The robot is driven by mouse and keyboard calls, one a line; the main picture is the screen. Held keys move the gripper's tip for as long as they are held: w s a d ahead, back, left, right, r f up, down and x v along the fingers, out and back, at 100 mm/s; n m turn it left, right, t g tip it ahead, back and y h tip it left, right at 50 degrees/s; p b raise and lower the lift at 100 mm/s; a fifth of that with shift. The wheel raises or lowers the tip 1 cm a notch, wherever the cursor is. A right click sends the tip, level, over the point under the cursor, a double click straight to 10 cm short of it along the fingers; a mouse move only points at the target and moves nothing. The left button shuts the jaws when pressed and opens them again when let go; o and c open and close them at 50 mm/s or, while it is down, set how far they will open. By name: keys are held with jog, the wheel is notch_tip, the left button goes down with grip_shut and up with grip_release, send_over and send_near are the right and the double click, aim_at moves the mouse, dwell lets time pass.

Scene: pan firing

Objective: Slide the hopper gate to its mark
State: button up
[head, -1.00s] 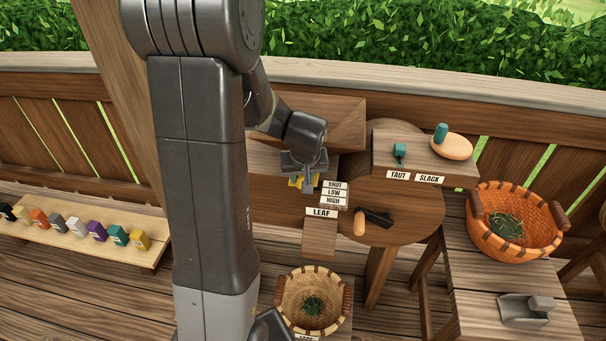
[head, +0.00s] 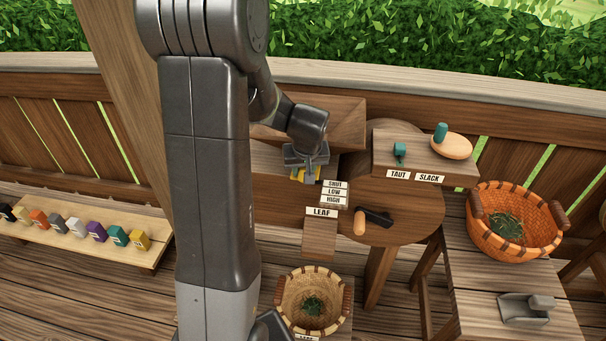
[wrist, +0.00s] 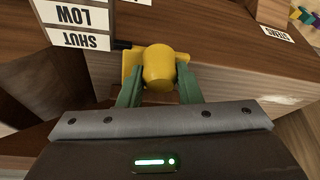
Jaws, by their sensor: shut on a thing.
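The hopper gate's yellow handle (wrist: 158,66) sits between the two green fingers of my gripper (wrist: 160,84) in the wrist view, and the gripper is shut on it. A small dark pointer beside the handle lies level with the SHUT label (wrist: 80,40). In the head view my gripper (head: 308,176) is at the front of the wooden hopper (head: 335,120), left of the stacked SHUT, LOW and HIGH labels (head: 334,193). Only bits of yellow show there; the gripper hides most of the handle.
A black crank with a wooden grip (head: 360,226) is right of the labels. A TAUT/SLACK block (head: 420,160) stands behind it. Baskets of leaf stand below (head: 314,300) and at right (head: 515,222). Several coloured blocks line a left shelf (head: 80,230).

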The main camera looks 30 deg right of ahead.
jog(key=shift+w+d+r+b, duration=0.4)
jog(key=shift+w+d+r, duration=0.15)
jog(key=shift+w+d, duration=0.15)
dwell(2.6)
jog(key=o, duration=1.1)
jog(key=shift+r, duration=0.3)
jog(key=r, duration=0.3)
jog(key=shift+s, duration=0.2)
jog(key=shift+s+a+r+b, duration=0.15)
jog(key=shift+s+a+r, duration=0.35)
jog(key=shift+s+r, duration=0.7)
jog(key=shift+s+a+r+b, duration=0.1)
jog(key=shift+s+a+r, duration=0.5)
jog(key=shift+r, duration=1)
jog(key=shift+s+a+r+b, duration=0.15)
jog(key=shift+s+a+r, duration=0.25)
jog(key=shift+s+r, duration=0.8)
jog(key=shift+w+r, duration=0.1)
jog(key=shift+w, duration=0.1)
jog(key=shift+w+d+r+x, duration=0.1)
jog(key=shift+w+d+x, duration=0.1)
jog(key=shift+x, duration=1.1)
jog(key=shift+w+d+r+x, duration=0.1)
jog(key=shift+w+x, duration=0.05)
jog(key=shift+x, duration=1.2)
jog(key=shift+w+d+r+x, duration=0.1)
jog(key=shift+w+d+x, duration=0.1)
jog(key=shift+x, duration=1.1)
